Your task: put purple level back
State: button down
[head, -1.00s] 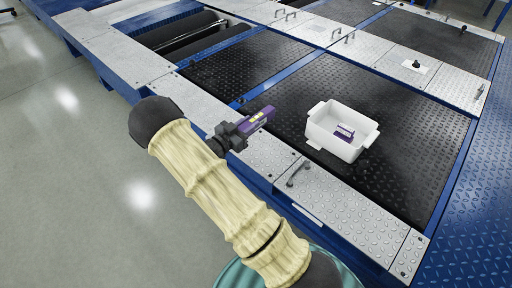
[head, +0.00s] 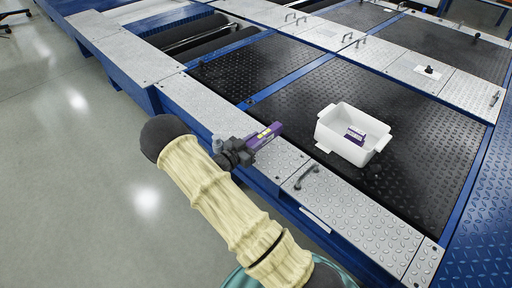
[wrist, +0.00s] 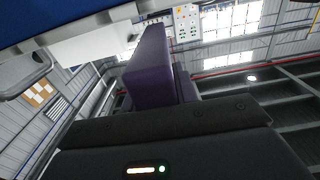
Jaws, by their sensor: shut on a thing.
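The held level also shows in the wrist view (wrist: 150,70), standing up from the dark gripper body. A white tub (head: 338,142) with side handles sits on the black ribbed mat to the right of the gripper. The held level is apart from the tub.
The black mat (head: 385,105) around the tub is mostly clear. A dark handle (head: 307,176) stands on the near edge plate. A small black knob on a white plate (head: 429,71) is at the back right. Open rollers (head: 190,38) lie at the far left.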

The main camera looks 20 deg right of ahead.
jog(key=shift+f, duration=1.1)
jog(key=shift+f+b, duration=0.25)
jog(key=shift+b, duration=0.1)
jog(key=c, duration=1.1)
grip_release()
jog(key=shift+r, duration=0.1)
jog(key=shift+r, duration=0.2)
jog(key=p+v, duration=0.5)
jog(key=v, duration=0.7)
jog(key=shift+f, duration=0.15)
